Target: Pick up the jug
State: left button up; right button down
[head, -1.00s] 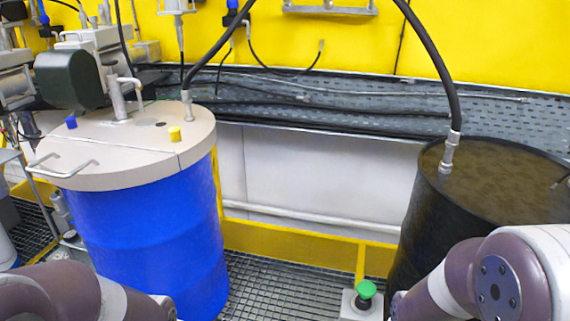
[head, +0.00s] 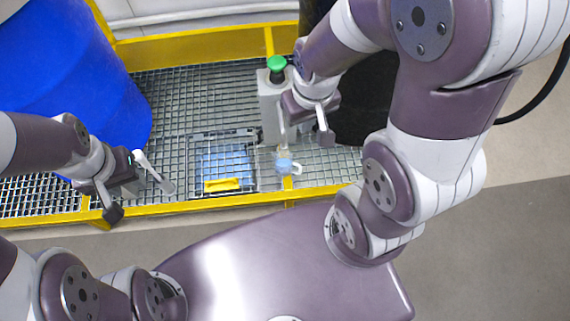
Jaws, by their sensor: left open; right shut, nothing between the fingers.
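A small pale-blue, see-through vessel (head: 286,166), which looks like the jug, stands low by the yellow front rail, right of centre in the head view. Its outline is faint and its handle is hard to make out. My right gripper (head: 305,140) is just above and behind it in the picture, shut with nothing in it; whether it touches the vessel cannot be told. My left gripper (head: 141,199) is open and empty at the left, over the front rail, well apart from the vessel.
A grey post with a green button (head: 277,64) stands behind the vessel. A framed panel with blue inside (head: 225,160) and a yellow bar (head: 222,185) lies left of it. A blue drum (head: 70,75) is at the left, a black drum (head: 365,110) at the right. Yellow rails (head: 200,206) edge the grating.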

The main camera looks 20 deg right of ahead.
aim_at(284, 163)
jog(key=u, duration=11.2)
jog(key=i+u, duration=0.15)
jog(key=u, duration=0.25)
jog(key=i+u, duration=0.2)
jog(key=u, duration=0.15)
